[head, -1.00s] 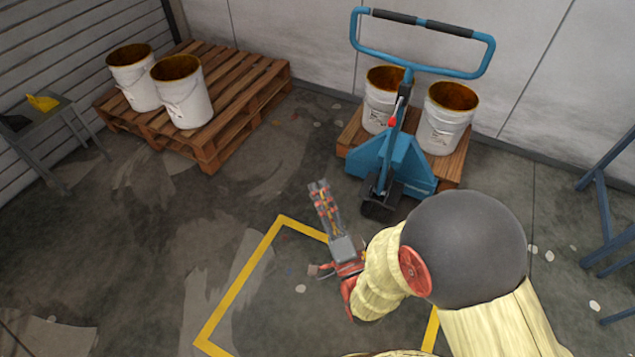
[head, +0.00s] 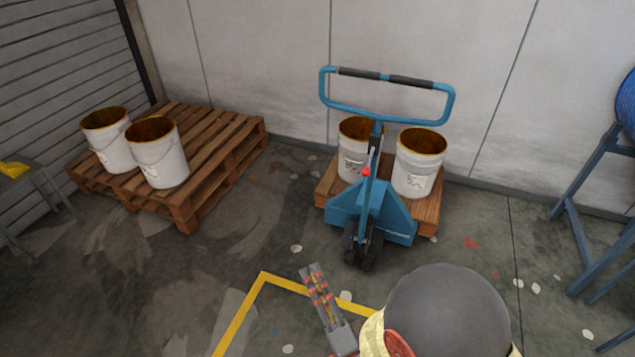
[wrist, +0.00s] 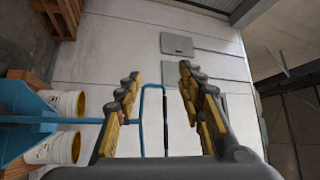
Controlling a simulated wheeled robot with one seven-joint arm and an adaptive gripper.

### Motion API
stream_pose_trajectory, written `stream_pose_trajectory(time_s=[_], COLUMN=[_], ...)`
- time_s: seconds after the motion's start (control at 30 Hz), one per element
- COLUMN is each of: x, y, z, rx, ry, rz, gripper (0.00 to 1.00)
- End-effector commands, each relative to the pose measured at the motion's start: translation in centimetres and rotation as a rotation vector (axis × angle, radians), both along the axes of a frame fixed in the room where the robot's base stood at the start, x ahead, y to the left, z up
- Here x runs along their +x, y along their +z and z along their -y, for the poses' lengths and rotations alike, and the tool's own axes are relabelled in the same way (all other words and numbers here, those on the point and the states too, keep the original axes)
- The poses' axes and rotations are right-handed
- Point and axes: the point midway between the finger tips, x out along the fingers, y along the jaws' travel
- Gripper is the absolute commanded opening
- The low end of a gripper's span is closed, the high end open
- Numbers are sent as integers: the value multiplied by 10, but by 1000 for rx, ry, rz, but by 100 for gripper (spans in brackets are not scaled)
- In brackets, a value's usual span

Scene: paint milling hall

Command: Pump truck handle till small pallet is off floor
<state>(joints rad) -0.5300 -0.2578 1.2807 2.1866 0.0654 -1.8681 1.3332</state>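The blue pallet truck (head: 372,212) stands facing me in the head view. Its looped handle (head: 448,105) is upright, with dark grips on the top bar and a red lever on the shaft. The small wooden pallet (head: 428,212) is behind and around the truck body. I cannot tell whether it touches the floor, and the forks are hidden. My gripper (head: 310,268) is in front of the truck, low in the head view, apart from the handle. In the wrist view my gripper (wrist: 160,82) is open and empty, with the handle (wrist: 142,125) beyond the fingers.
Two white buckets (head: 420,165) stand on the small pallet. A larger pallet (head: 215,170) with two buckets is at the left. A grey table (head: 38,185) is at the far left, a blue frame (head: 575,225) at the right. A yellow floor line (head: 240,320) crosses open floor.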

Motion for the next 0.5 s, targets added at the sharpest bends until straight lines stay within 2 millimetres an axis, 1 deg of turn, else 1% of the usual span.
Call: stream_pose_trajectory(time_s=[0.17, 0.23, 0.27, 0.37, 0.4, 0.5], x=[0, 3, 4, 5, 3, -3], y=[-1, -14, -23, -64, -85, -130], z=[0, -1, -2, -3, -2, 0], rx=[-28, -94, -131, -290, -366, -552], ry=[-7, -16, -20, -21, -15, 14], rz=[10, -13, -31, -123, -173, -284], gripper=[39, 39, 39, 39, 39, 39])
